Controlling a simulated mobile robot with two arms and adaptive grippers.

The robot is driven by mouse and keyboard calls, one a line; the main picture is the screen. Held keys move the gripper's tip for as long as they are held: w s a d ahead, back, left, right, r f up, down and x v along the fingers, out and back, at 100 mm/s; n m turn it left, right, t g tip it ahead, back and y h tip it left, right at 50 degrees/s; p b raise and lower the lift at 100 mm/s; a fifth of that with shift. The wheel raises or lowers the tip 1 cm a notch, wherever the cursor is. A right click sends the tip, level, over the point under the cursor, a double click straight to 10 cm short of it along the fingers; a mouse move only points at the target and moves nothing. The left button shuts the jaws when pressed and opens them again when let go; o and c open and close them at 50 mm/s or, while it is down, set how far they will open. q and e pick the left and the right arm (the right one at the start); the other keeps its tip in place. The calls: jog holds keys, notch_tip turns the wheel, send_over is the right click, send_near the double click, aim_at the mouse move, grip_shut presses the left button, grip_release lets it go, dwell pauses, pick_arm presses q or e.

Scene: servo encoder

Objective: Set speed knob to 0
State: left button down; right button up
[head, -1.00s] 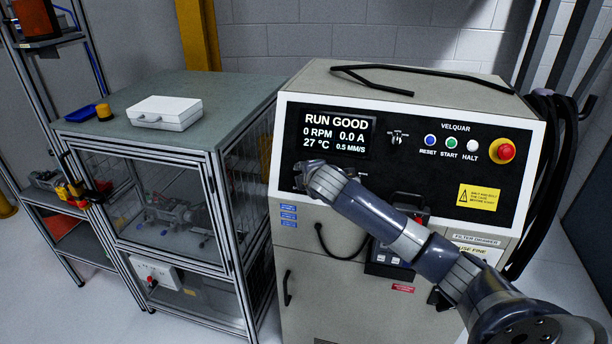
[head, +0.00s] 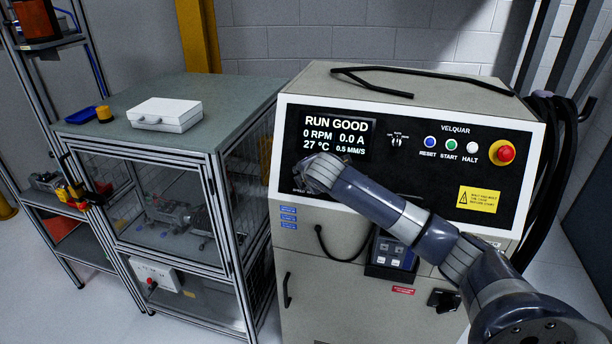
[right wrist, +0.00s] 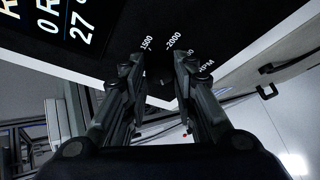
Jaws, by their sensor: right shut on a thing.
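The machine's front panel (head: 432,178) carries a lit display (head: 335,133) reading RUN GOOD, 0 RPM, 0.0 A, 27 °C and 0.5 MM/S. My right gripper (head: 312,178) is at the panel's lower left, just below the display, and covers the speed knob in the head view. In the right wrist view my right gripper (right wrist: 157,62) is shut on the knob, which is dark and mostly hidden between the fingers. Scale marks 1500 and 2000 and the letters RPM show around the fingertips. The knob's pointer cannot be made out. My left gripper is not in view.
A small selector (head: 398,142), several push buttons (head: 451,146) and a red emergency stop (head: 502,152) sit on the panel's right. A handheld pendant (head: 393,253) hangs below my right arm. A glazed cabinet with a white case (head: 165,113) stands left.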

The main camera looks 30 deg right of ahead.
jog(key=o, duration=1.1)
jog(key=shift+c, duration=0.2)
jog(key=v, duration=1.2)
jog(key=shift+f, duration=0.1)
